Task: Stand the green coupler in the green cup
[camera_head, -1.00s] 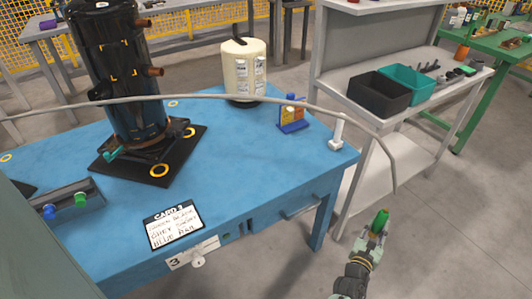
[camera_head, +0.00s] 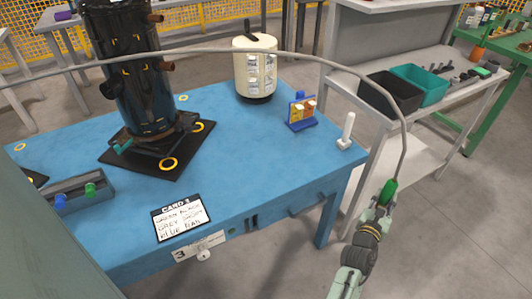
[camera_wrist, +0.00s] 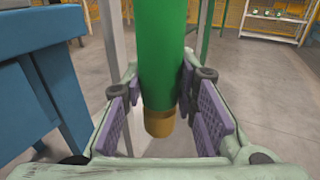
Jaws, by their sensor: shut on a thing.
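The green coupler (camera_head: 389,191) is in my gripper (camera_head: 382,207), out over the floor to the right of the blue table. In the wrist view the coupler (camera_wrist: 162,50) stands between the purple finger pads, its brass-coloured end (camera_wrist: 160,123) toward the palm. My gripper (camera_wrist: 168,103) is shut on it. A grey hose (camera_head: 405,140) comes down to the coupler's upper end. A green round fitting (camera_head: 90,190) sits in a grey holder (camera_head: 75,196) at the table's left; I cannot tell if it is the green cup.
A blue fitting (camera_head: 60,201) shares the holder. On the blue table (camera_head: 260,160) stand a dark compressor (camera_head: 130,80), a cream tank (camera_head: 255,70), a small coloured rack (camera_head: 301,112), a white post (camera_head: 347,130) and a card (camera_head: 181,217). A bench with bins (camera_head: 390,92) is right.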

